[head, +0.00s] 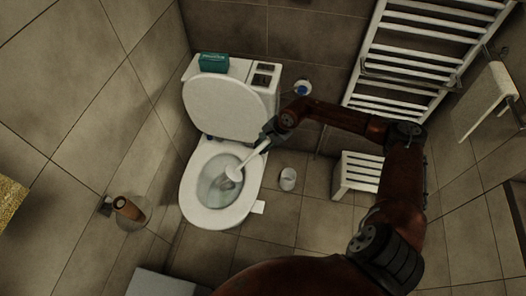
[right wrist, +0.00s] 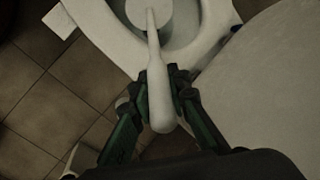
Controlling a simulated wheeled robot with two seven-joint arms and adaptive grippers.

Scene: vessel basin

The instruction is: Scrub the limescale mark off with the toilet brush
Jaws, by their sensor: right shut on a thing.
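The white toilet brush (head: 252,157) is held by my right gripper (head: 268,137), which is shut on its handle. The brush slants down to the left, and its round white head (head: 233,172) is inside the toilet bowl (head: 190,197). In the right wrist view the handle (right wrist: 158,90) lies between the two fingers of my right gripper (right wrist: 162,76), with the head over the bowl. A greyish patch shows in the bowl by the head; I cannot tell whether it is the limescale mark. Whether the bristles touch the bowl is hidden. My left gripper is out of view.
The raised lid (head: 225,105) leans on the cistern, which bears a green box (head: 214,62). A small white pot (head: 288,178) stands on the floor right of the toilet, near a white stool (head: 357,172). A towel radiator (head: 415,55) hangs behind my right arm.

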